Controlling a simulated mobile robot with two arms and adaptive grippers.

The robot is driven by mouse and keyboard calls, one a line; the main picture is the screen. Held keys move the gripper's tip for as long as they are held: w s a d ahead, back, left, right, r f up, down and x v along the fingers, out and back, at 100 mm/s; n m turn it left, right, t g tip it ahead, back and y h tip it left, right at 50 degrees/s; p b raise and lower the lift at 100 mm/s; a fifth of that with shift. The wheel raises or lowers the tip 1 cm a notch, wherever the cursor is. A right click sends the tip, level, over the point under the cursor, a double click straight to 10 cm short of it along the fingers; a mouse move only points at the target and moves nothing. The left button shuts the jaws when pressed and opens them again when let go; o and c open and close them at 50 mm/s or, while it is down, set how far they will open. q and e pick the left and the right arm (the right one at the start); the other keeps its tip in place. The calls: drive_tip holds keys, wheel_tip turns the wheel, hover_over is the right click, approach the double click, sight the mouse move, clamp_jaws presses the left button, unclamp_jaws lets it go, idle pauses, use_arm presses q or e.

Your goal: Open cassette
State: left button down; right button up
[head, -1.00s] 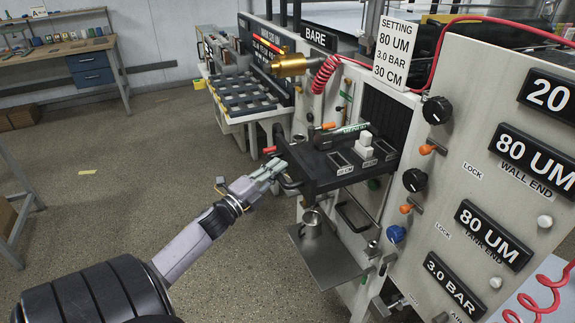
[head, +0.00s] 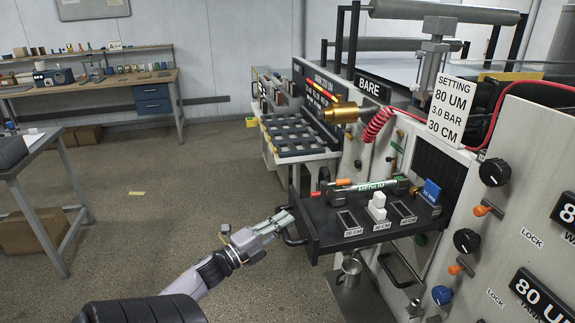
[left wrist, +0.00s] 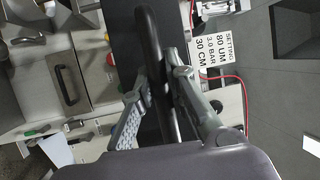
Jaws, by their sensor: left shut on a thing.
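The black cassette tray (head: 320,232) sticks out of the dark slot in the machine front in the head view. In the left wrist view, the handle (left wrist: 152,45) passes between the fingers of my left gripper (left wrist: 160,72). My right gripper is not in view.
A brass fitting (head: 344,112) and red coiled hose (head: 378,124) are above the tray. A metal cup (head: 351,270) stands below it. Knobs and orange levers line the panel at right. The floor (head: 150,225) left of the tray is open.

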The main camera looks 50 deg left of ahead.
use_arm(q)
drive_tip(key=shift+s+f, duration=0.1)
drive_tip(key=shift+f, duration=0.1)
drive_tip(key=c, duration=1.6)
unclamp_jaws()
drive_tip(key=shift+r, duration=0.15)
drive_tip(key=shift+o, duration=0.2)
drive_tip(key=s+f, duration=0.2)
drive_tip(key=s, duration=0.9)
drive_tip(key=shift+s, duration=0.4)
